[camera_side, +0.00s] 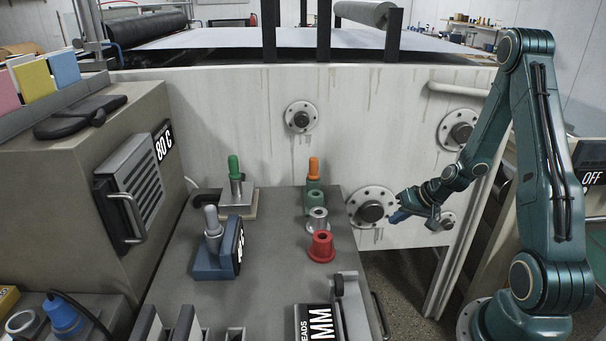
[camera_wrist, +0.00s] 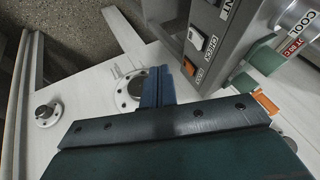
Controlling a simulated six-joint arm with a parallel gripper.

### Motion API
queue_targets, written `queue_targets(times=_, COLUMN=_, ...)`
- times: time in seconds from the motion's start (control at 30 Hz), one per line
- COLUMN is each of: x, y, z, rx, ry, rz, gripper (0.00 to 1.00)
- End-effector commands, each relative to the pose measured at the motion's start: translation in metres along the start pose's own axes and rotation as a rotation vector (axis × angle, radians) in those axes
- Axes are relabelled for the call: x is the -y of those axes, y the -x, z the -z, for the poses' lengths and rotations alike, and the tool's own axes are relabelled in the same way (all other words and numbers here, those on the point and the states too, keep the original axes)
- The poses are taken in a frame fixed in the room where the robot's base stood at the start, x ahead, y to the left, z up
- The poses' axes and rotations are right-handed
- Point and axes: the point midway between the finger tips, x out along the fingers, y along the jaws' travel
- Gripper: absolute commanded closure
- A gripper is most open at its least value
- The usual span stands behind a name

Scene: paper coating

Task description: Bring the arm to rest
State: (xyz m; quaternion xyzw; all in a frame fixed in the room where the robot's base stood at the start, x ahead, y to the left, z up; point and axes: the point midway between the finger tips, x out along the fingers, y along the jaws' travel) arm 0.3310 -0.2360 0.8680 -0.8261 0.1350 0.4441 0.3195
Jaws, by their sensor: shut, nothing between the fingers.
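My gripper (camera_side: 399,216) is at the end of my teal arm, right of the bench in the side view. It is held in the air in front of the pale machine wall, near a round bolted flange (camera_side: 371,207). Its blue fingers also show in the wrist view (camera_wrist: 157,84), close together with nothing between them. My arm is raised and bent, with its forearm sloping down to the left.
The grey bench (camera_side: 180,315) carries a blue block (camera_side: 215,266) with a display, a red ring (camera_side: 321,246), a silver ring (camera_side: 317,221) and green- and orange-topped pieces. A grey oven-like box (camera_side: 60,180) stands left. Floor right of the bench is open.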

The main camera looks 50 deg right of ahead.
Motion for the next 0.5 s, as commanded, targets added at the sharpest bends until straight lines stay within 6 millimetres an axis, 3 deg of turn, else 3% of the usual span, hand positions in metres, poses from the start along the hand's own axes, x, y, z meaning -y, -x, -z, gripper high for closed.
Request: queue_targets(times=0.5, x=0.0029, y=0.0030, z=0.0005, rx=0.003, ry=0.009, rz=0.000, gripper=1.00)
